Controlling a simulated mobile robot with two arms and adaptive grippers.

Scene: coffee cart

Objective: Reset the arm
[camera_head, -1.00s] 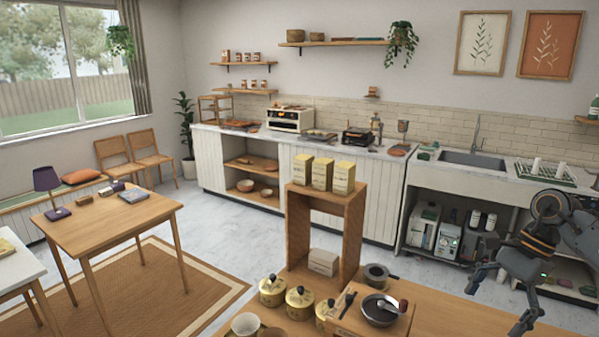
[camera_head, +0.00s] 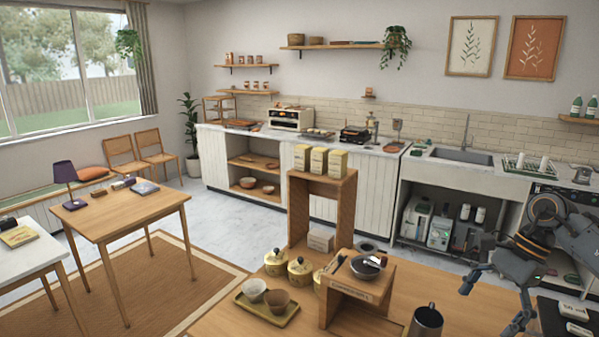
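My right gripper (camera_head: 490,304) is at the lower right, above the wooden counter (camera_head: 432,278). Its two fingers are spread apart with nothing between them. My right arm comes in from the right edge. A dark metal pitcher (camera_head: 425,322) stands on the counter to the left of the gripper, apart from it. My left gripper and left arm are not in view.
A small wooden stand (camera_head: 345,306) holds a dark bowl (camera_head: 367,267). A tray (camera_head: 286,318) with two cups, yellow canisters (camera_head: 299,270) and a wooden shelf (camera_head: 350,205) with boxes are to the left. A dark mat (camera_head: 560,322) lies right.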

